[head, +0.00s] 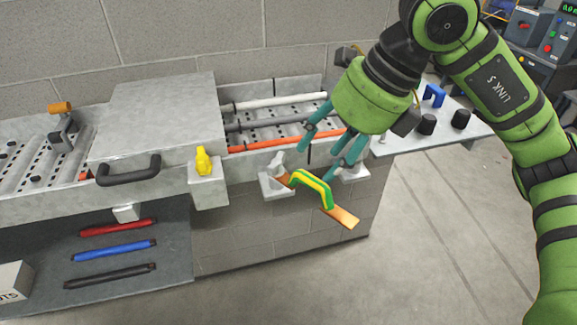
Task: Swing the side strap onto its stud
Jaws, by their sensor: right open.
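The side strap (346,215) is a flat orange bar with a green-and-yellow arched handle (314,183). Its upper left end is at a grey bracket (270,184) on the front of the row; its other end slants down to the right and hangs free. A second grey bracket (357,174) sits to the right, partly covered by my fingers; I cannot make out a stud on it. My right gripper (322,160) has teal fingers, open and empty, just above and behind the handle, apparently not touching it. My left gripper is out of view.
A grey cover (155,115) with a black handle (130,171) and a yellow knob (203,160) stand left of the strap. White, grey and orange rods (278,103) run behind. Red, blue and black bars (115,250) lie on a lower shelf. Floor at right is clear.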

